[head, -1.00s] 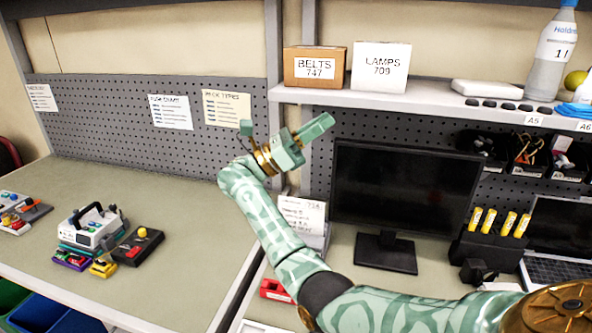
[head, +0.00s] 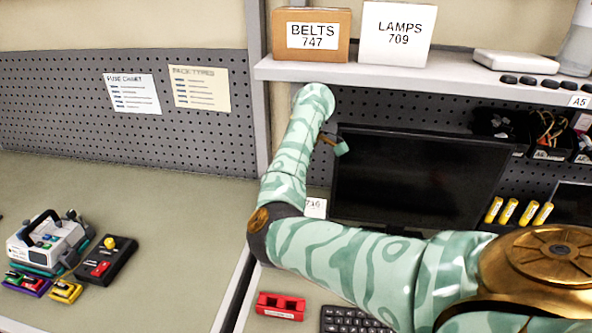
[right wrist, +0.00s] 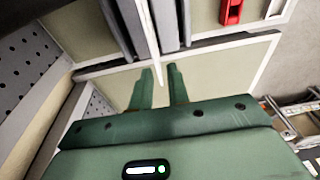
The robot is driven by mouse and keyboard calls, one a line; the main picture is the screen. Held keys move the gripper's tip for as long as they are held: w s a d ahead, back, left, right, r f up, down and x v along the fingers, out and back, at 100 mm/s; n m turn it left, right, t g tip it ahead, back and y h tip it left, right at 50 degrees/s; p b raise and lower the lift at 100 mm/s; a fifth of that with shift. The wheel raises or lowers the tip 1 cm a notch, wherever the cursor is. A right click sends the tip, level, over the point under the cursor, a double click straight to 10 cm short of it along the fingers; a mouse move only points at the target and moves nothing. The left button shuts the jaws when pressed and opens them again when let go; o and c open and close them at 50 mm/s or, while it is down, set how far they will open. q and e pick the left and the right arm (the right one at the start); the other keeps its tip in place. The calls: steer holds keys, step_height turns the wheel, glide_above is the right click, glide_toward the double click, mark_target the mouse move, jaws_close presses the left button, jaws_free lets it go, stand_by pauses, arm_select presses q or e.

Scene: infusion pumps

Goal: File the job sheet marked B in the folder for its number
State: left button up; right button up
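My right arm crosses the head view from the lower right. Its gripper is mostly hidden behind the arm in front of the monitor; only a green tip and a bit of brass show. In the right wrist view the two green fingers of my right gripper (right wrist: 161,86) stand apart with nothing between them. A white sheet or folder with a printed number (head: 315,208) peeks out beside the arm, left of the monitor; the arm hides the rest, and I cannot read the number surely. I cannot make out a sheet marked B. My left gripper is not in view.
A monitor (head: 415,185) stands behind the arm. A shelf (head: 400,78) above carries a BELTS box (head: 311,35) and a LAMPS box (head: 396,33). A red holder (head: 280,306) and keyboard (head: 350,320) lie in front. A pump (head: 48,242) stands on the left bench, which has free room.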

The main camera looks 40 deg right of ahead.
steer(key=f+b, duration=0.4)
steer(key=d+f+b, duration=0.1)
steer(key=f+b, duration=0.1)
steer(key=shift+s+d+r, duration=0.1)
steer(key=shift+s, duration=0.05)
